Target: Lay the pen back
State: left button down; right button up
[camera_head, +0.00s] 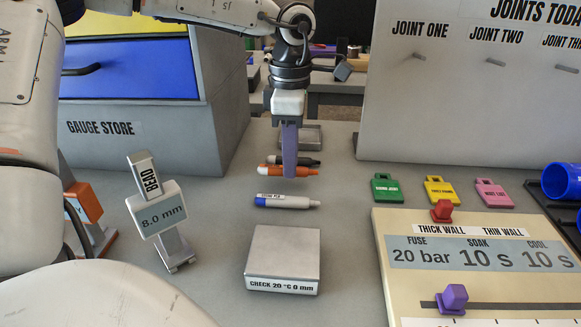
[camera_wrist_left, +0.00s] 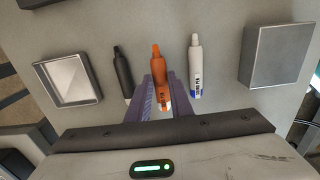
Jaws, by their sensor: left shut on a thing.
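My left gripper (camera_head: 289,165) points down with its purple fingers closed around an orange pen (camera_head: 306,171). The pen also shows between the fingers in the left wrist view (camera_wrist_left: 159,62). I cannot tell whether it touches the table. A black pen (camera_head: 304,160) lies just behind it and a white pen with a blue band (camera_head: 298,203) lies in front, roughly parallel. In the left wrist view the black pen (camera_wrist_left: 122,72) is left of the fingers and the white pen (camera_wrist_left: 196,65) right. My right gripper is not in view.
A grey check block (camera_head: 283,254) stands in front of the pens, and a bead gauge stand (camera_head: 172,243) is to the left. Green (camera_head: 387,188), yellow (camera_head: 440,190) and pink (camera_head: 493,193) tags lie right. A slider panel (camera_head: 385,245) fills the lower right.

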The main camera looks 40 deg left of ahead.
pick_arm(q)
notch_tip(320, 180, down, 2)
jog(key=shift+f, duration=0.15)
jog(key=c, duration=1.6)
grip_release()
jog(key=r, duration=0.6)
jog(key=r+p, duration=0.1)
jog(key=r, duration=0.3)
jog(key=shift+w+a, duration=0.1)
jog(key=shift+a, duration=0.2)
jog(key=shift+r, duration=0.1)
